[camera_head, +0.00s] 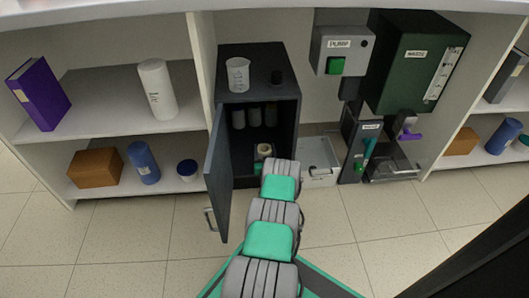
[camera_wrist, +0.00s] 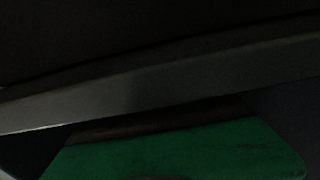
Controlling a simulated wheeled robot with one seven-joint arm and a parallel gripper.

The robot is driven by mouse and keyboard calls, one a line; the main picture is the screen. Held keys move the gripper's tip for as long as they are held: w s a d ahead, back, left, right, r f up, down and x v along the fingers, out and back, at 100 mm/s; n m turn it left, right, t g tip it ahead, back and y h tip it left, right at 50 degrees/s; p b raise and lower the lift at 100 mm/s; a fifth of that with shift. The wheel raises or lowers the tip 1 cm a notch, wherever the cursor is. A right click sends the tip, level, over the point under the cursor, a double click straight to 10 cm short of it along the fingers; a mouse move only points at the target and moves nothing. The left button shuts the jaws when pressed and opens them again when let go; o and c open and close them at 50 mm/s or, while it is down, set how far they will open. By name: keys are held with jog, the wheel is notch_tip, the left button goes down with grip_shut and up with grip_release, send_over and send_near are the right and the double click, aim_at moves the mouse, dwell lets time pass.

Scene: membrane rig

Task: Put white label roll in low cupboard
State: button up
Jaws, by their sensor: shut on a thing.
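The low cupboard (camera_head: 260,92) is a dark grey cabinet with its door (camera_head: 218,175) swung open to the left. The label roll (camera_head: 264,149), pale with a tan core, shows inside the cupboard's opening, low down and just past the end of my arm. My gripper (camera_head: 263,158) is at the roll and shut on it; my own arm hides most of the gripper. In the wrist view there is only a dark grey edge and a green surface, and the roll cannot be made out. I cannot tell whether the roll touches the cupboard floor.
Several grey containers (camera_head: 254,116) stand further back in the cupboard. A pale bin (camera_head: 320,160) is just right of the cupboard. The open door is close to my arm's left.

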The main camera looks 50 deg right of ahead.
jog(key=shift+f, duration=0.1)
jog(key=o, duration=1.4)
jog(key=shift+s+a+r, duration=0.1)
jog(key=shift+r, duration=0.1)
jog(key=shift+p+v, duration=3.4)
jog(key=shift+v, duration=2.5)
